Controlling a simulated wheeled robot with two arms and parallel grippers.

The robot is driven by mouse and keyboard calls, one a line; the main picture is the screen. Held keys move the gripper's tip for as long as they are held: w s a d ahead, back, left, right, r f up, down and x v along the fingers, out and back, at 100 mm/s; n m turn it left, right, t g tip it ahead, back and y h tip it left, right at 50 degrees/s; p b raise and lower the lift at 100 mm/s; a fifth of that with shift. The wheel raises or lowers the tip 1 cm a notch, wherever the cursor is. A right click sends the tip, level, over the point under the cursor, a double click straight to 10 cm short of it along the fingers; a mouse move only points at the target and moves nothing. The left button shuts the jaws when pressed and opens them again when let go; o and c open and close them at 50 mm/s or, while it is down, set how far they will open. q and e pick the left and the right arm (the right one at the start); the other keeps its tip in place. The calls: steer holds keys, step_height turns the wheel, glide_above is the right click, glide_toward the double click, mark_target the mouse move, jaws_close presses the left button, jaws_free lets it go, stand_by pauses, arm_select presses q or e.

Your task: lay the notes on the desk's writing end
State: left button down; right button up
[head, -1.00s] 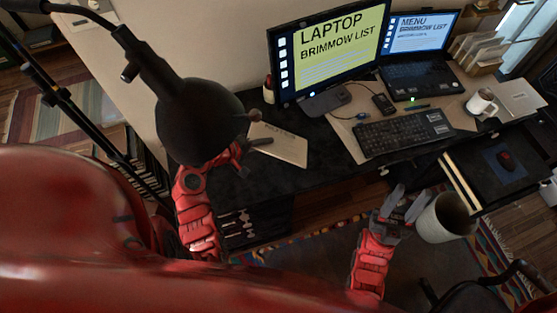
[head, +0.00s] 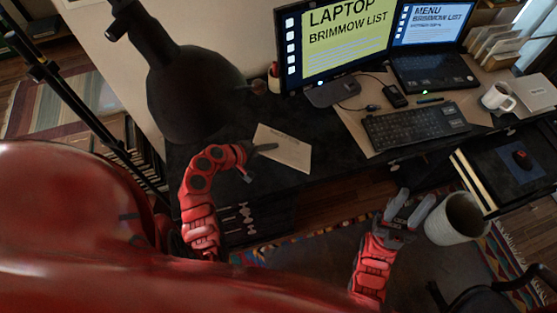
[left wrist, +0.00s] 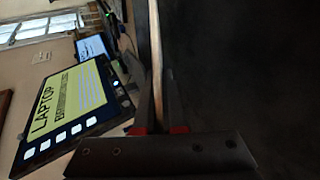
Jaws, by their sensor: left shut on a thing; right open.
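The notes (head: 290,153) are a flat beige sheet or pad with faint lettering, seen over the black left part of the desk (head: 335,140). My left gripper (head: 264,148) is shut on their left edge. In the left wrist view the notes (left wrist: 156,55) show edge-on as a thin pale strip between the fingers (left wrist: 158,115). I cannot tell whether the notes touch the desk. My right gripper (head: 410,207) is open and empty, in front of the desk.
A black lamp (head: 190,95) hangs over the desk's left end. A monitor (head: 340,45), laptop (head: 430,68), keyboard (head: 415,127) and white mug (head: 497,97) stand to the right. A pale bin (head: 457,218) is beside my right gripper. Dark desk is bare around the notes.

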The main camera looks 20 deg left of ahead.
arm_select(q)
steer(key=c, duration=1.2)
jaws_free()
steer(key=shift+o, duration=0.2)
steer(key=shift+r, duration=0.1)
steer(key=p+v, duration=0.1)
steer(key=v, duration=0.7)
step_height(320, 180, up, 7)
steer(key=s+a+p, duration=0.1)
steer(key=s+p, duration=0.1)
steer(key=p, duration=0.3)
steer(key=shift+a+r, duration=0.2)
steer(key=shift+a, duration=0.15)
steer(key=shift+s, duration=0.1)
